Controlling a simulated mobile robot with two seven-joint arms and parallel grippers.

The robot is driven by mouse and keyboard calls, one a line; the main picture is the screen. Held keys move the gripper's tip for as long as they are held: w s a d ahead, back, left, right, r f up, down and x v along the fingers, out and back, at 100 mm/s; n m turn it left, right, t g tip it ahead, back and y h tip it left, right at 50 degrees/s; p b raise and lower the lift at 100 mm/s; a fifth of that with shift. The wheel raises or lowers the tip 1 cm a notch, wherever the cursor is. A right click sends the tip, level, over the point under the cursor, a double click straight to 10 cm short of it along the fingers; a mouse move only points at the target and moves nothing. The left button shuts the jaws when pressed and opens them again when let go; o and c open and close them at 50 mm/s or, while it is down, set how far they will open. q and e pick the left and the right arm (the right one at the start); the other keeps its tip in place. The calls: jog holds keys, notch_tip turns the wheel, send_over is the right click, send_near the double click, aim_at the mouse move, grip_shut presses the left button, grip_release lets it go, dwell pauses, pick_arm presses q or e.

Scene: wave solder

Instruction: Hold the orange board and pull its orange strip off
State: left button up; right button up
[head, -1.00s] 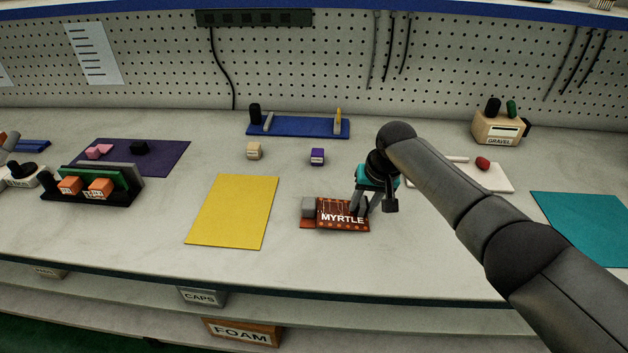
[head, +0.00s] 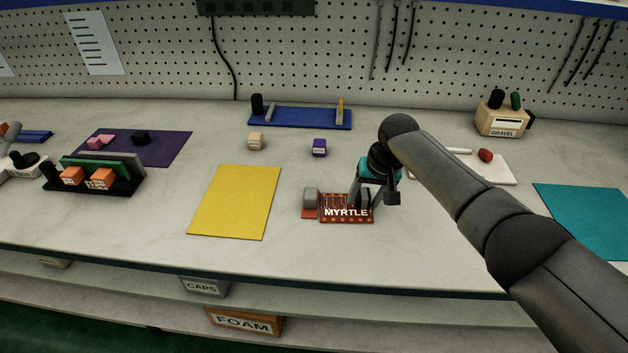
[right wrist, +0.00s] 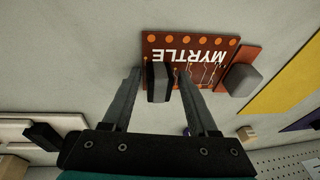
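The orange board (head: 347,217), lettered MYRTLE, lies flat on the bench; it also shows in the right wrist view (right wrist: 190,55). Its narrow orange strip (head: 309,213), with a grey block (head: 310,198) on it, lies along the board's left end; in the right wrist view the strip (right wrist: 246,58) is on the right. A dark block (right wrist: 158,82) stands on the board's other end. My right gripper (right wrist: 160,82) is open, with its fingers on either side of this dark block and gaps showing. My left gripper is not in view.
A yellow mat (head: 235,202) lies left of the board. A white tray (head: 495,174) and a teal mat (head: 590,222) lie to the right. The bench in front is clear.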

jog(key=shift+o, duration=0.7)
jog(key=shift+w+r, duration=0.1)
jog(key=shift+r, duration=0.15)
jog(key=shift+r, duration=0.25)
jog(key=v, duration=1.1)
jog(key=shift+s+r, duration=0.1)
jog(key=shift+s, duration=0.1)
